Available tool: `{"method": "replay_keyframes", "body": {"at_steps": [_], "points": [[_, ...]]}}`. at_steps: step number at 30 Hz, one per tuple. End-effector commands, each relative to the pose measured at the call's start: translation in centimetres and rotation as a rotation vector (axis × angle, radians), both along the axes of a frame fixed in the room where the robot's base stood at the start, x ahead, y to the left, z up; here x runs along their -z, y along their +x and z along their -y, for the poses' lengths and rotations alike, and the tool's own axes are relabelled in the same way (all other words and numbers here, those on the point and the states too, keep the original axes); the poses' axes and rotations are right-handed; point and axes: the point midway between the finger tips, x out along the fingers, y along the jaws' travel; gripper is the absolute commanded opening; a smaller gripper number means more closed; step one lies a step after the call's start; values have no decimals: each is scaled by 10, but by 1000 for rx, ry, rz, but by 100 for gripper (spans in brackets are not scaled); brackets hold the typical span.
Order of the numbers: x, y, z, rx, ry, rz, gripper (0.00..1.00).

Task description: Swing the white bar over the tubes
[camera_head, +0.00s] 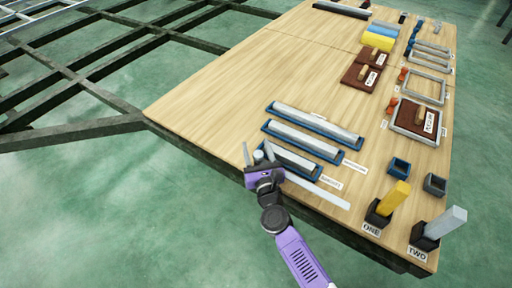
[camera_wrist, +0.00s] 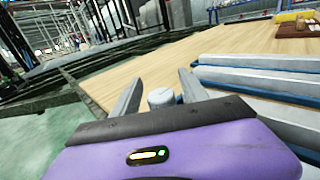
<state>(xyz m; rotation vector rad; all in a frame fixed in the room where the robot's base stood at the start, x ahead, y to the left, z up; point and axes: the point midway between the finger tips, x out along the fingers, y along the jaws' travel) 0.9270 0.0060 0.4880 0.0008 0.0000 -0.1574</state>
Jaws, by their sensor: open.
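The white bar (camera_head: 320,192) lies along the near edge of the wooden table, in front of the tubes, and its left part is hidden behind my gripper. The grey-white tubes (camera_head: 315,123) lie side by side in blue trays, and they also show in the wrist view (camera_wrist: 260,62). My gripper (camera_head: 258,153) is open at the left end of the nearest tray. In the wrist view a short, pale round post (camera_wrist: 160,98) stands between its two fingers, with gaps on both sides. I cannot tell whether the post belongs to the bar.
A yellow block (camera_head: 396,198) and a grey block (camera_head: 447,222) stand in dark holders at the near right corner. Small blue (camera_head: 399,167) and grey (camera_head: 434,184) sockets are behind them. Brown plates and frames line the right side. The table's left part is clear.

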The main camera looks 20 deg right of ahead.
Motion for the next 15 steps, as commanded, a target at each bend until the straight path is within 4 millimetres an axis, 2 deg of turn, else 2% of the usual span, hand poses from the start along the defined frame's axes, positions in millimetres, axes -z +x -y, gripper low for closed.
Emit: {"method": "replay_keyframes", "body": {"at_steps": [3, 11, 15], "points": [[0, 6, 1, 0, 0, 0, 52], [0, 7, 1, 0, 0, 0, 52], [0, 7, 1, 0, -1, 0, 24]]}}
